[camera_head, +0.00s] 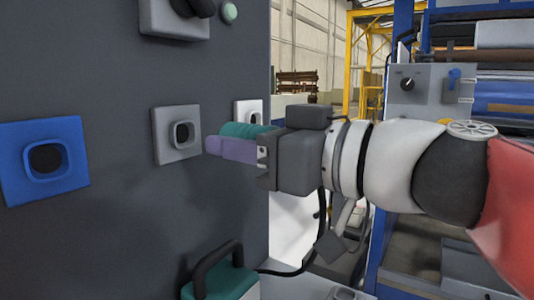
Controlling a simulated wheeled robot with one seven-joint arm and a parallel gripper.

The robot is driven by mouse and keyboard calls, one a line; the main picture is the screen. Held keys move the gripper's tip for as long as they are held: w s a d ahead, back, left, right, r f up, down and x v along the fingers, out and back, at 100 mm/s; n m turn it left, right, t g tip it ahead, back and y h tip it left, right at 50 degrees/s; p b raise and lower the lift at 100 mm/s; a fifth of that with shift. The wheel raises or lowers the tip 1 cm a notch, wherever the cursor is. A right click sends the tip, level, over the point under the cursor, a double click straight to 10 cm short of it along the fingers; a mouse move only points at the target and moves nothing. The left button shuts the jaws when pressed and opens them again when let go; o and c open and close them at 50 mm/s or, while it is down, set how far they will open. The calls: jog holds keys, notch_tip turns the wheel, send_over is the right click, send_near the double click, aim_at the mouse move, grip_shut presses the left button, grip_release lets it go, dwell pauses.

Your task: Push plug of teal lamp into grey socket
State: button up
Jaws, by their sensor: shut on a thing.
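The grey socket (163,137) is a square plate with a raised rounded rim and a dark opening, on the dark wall panel left of centre. My gripper (222,140) comes in from the right, pointing left at the panel. It is shut on a ridged teal plug (243,130), partly hidden behind a purple finger. The plug's front is just right of the grey socket, with a visible gap; its depth from the panel is unclear. The teal lamp (228,284) with a dark handle stands at the bottom, cut off by the frame. A black cable (290,270) runs right from it.
A blue socket (17,165) is at left on the panel. A white socket (239,110) sits behind the plug. A grey fitting with a dark knob (190,7) and a pale green button (229,12) are above. Machinery with a control box (430,92) stands at right.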

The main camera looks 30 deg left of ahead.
aim_at(181, 134)
jog(key=a, duration=0.6)
jog(key=shift+w+a, duration=0.15)
jog(key=shift+w, duration=0.05)
jog(key=shift+b, duration=1.4)
dwell(1.1)
jog(key=shift+a, duration=0.65)
jog(key=o, duration=1.4)
jog(key=shift+w, duration=0.1)
jog(key=shift+d, duration=0.1)
